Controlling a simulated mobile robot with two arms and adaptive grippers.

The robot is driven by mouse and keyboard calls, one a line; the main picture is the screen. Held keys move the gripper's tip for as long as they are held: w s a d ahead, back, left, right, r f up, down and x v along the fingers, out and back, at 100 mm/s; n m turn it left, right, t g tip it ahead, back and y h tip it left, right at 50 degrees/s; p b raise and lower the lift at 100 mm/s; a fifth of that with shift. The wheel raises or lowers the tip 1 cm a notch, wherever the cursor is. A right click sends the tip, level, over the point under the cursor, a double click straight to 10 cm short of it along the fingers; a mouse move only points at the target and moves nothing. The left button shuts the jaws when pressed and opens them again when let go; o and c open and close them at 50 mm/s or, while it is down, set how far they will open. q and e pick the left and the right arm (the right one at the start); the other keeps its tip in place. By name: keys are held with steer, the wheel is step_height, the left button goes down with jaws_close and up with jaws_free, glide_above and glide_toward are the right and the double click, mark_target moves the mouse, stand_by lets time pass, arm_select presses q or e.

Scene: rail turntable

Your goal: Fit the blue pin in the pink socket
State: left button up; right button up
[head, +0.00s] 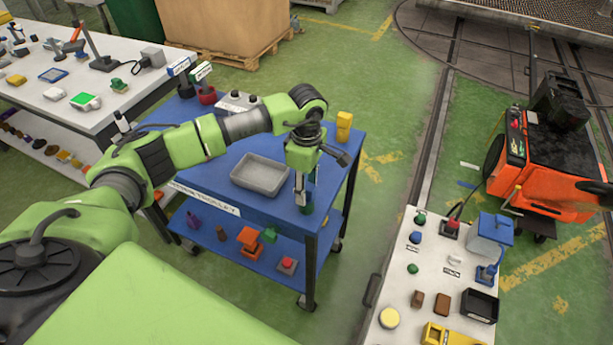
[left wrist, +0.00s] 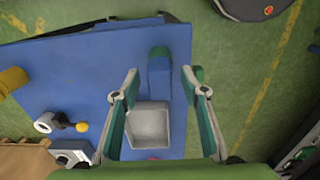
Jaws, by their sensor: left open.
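My left gripper (head: 301,195) is open above the front right corner of the blue trolley top. In the left wrist view its two fingers with teal pads (left wrist: 162,92) are spread apart. A blue piece with a darker teal end (left wrist: 158,70), which looks like the blue pin, is on the trolley top ahead of and between the fingers. I cannot tell whether they reach around it. In the head view the gripper largely hides that spot. I cannot clearly make out the pink socket; a pinkish-red piece on a grey base (head: 451,227) stands on the white bench at right. My right gripper is not in view.
A grey tray (head: 243,184) lies on the blue trolley (head: 222,149), left of the gripper. The white bench (head: 392,268) at right holds several small parts. An orange machine (head: 552,165) stands beyond it.

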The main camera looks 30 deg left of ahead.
arm_select(q)
jaws_close()
steer(key=shift+r, duration=0.6)
stand_by(0.6)
steer(key=shift+r, duration=0.1)
steer(key=shift+r+p, duration=1.6)
steer(key=shift+r, duration=1.4)
steer(key=shift+r+p, duration=1.15)
steer(key=shift+r, duration=1.35)
